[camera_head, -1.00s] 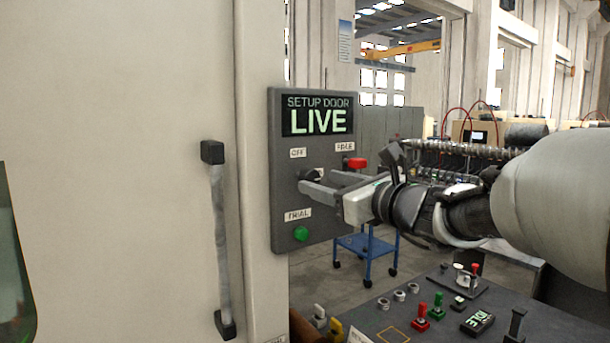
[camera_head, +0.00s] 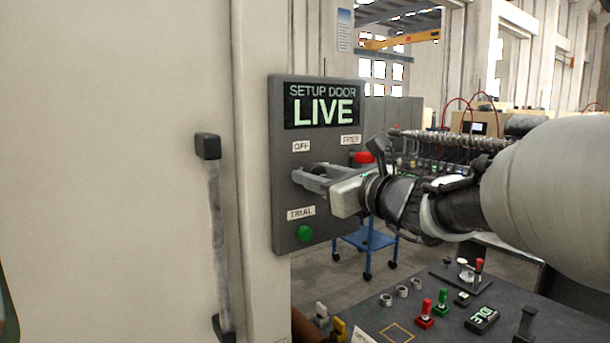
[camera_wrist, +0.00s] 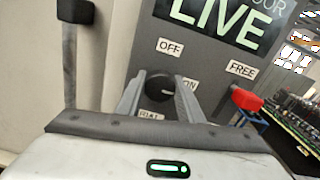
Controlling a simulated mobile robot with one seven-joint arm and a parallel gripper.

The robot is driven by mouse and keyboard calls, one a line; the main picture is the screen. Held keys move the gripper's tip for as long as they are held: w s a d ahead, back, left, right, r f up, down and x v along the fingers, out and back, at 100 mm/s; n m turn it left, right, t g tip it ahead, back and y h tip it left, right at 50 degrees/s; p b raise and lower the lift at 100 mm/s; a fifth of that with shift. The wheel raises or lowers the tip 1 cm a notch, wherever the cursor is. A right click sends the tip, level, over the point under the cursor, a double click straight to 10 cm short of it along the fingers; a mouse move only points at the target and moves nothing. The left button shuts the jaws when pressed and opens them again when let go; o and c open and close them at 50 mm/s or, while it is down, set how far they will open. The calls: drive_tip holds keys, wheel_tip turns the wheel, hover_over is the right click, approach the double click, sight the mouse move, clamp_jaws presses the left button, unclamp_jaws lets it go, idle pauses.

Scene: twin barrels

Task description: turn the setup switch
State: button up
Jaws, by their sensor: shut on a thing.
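The setup switch is a round black knob (camera_wrist: 158,87) on the grey panel (camera_head: 290,222) marked SETUP DOOR, whose display (camera_head: 322,105) reads LIVE. Labels OFF, ON and FREE show around the knob in the wrist view, and a partly covered label shows below it. My gripper (camera_head: 304,177) reaches the panel from the right, with its fingers shut on the knob, one on each side. In the wrist view my gripper (camera_wrist: 160,95) shows the knob between its fingertips. In the head view the fingers hide most of the knob. I cannot tell exactly where its pointer stands.
A red knob (camera_head: 363,157) sticks out at the panel's right edge and a green button (camera_head: 304,233) sits under TRIAL. A door handle (camera_head: 217,240) stands left of the panel. A console (camera_head: 410,320) with small levers and an IDLE display lies below right.

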drive_tip(key=shift+f+n+b, duration=0.15)
drive_tip(key=shift+n+b, duration=0.15)
drive_tip(key=shift+b, duration=0.2)
drive_tip(key=shift+c, duration=0.4)
drive_tip(key=shift+a+f+n+b, duration=0.1)
drive_tip(key=shift+n+b, duration=0.4)
drive_tip(key=shift+b, duration=0.4)
drive_tip(key=n+b, duration=0.2)
drive_tip(key=b, duration=0.1)
drive_tip(key=shift+f+b, duration=0.1)
drive_tip(key=shift+b, duration=0.25)
drive_tip(key=n+b, duration=0.5)
drive_tip(key=b, duration=0.2)
drive_tip(key=shift+n, duration=0.3)
drive_tip(key=n+b, duration=0.5)
drive_tip(key=shift+b, duration=0.4)
drive_tip(key=shift+r+n+h+b, duration=0.2)
drive_tip(key=shift+n+h+b, duration=0.1)
drive_tip(key=shift+n+b, duration=1.25)
drive_tip(key=shift+n, duration=0.35)
drive_tip(key=o, duration=1)
drive_tip(key=shift+o, duration=0.2)
drive_tip(key=shift+r, duration=0.1)
